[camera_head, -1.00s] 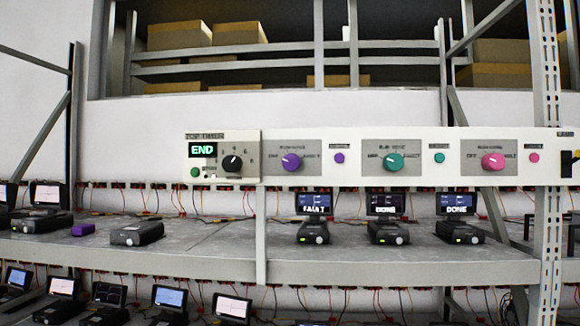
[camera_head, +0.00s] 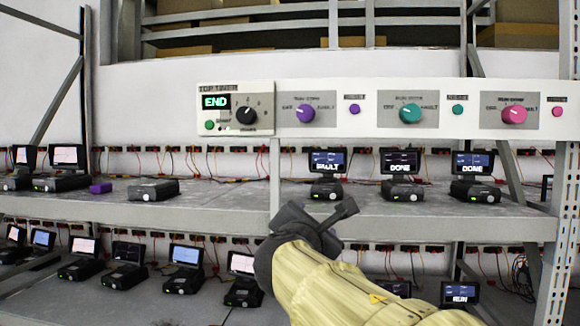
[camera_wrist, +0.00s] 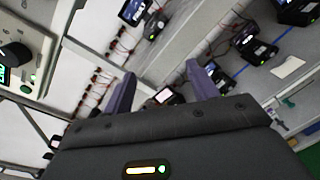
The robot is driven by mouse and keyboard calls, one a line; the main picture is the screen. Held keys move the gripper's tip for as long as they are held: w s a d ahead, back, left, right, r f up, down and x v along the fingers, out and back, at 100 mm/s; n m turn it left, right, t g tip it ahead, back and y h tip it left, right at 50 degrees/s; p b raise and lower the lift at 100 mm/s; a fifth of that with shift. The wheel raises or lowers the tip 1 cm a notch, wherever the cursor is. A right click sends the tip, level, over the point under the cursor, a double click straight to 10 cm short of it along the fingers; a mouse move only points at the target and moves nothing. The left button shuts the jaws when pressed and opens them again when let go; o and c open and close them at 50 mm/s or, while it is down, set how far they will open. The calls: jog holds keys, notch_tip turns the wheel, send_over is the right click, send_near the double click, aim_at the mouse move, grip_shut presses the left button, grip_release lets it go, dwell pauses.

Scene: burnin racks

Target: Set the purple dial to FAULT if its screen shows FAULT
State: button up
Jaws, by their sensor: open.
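The purple dial (camera_head: 305,112) sits on the white control panel (camera_head: 360,92) in the head view. Its light mark seems to point left, toward the OFF side; the fine angle is hard to read. The screen below it (camera_head: 327,160) reads FAULT on a small device on the shelf. My gripper (camera_head: 335,215) is below the panel, in front of the shelf edge, apart from the dial. In the wrist view my gripper (camera_wrist: 163,86) has its two purple-grey fingers spread and empty. The purple dial is not seen in the wrist view.
The teal dial (camera_head: 410,112) and pink dial (camera_head: 514,114) are to the right, above screens reading DONE. The timer's black knob (camera_head: 246,115) and END display (camera_head: 216,102) are to the left. The metal shelf edge (camera_head: 200,207) and a right post (camera_head: 563,220) are obstacles.

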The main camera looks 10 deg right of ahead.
aim_at(305, 114)
jog(key=s+a+r+n+t, duration=0.1)
jog(key=a+r+n+t, duration=0.1)
jog(key=r, duration=0.5)
jog(key=s+a+r+n+t, duration=0.2)
jog(key=r+n+t, duration=0.1)
jog(key=r, duration=0.4)
jog(key=shift+s+a+n+h+b, duration=0.3)
jog(key=shift+a+n+h, duration=0.1)
jog(key=p+x, duration=0.9)
jog(key=x, duration=0.7)
jog(key=shift+w+d+r, duration=0.1)
jog(key=shift+w+r, duration=0.1)
jog(key=shift+r, duration=0.05)
jog(key=shift+w+d+p, duration=0.15)
jog(key=shift+w+p, duration=0.15)
jog(key=shift+w, duration=0.1)
jog(key=c, duration=1)
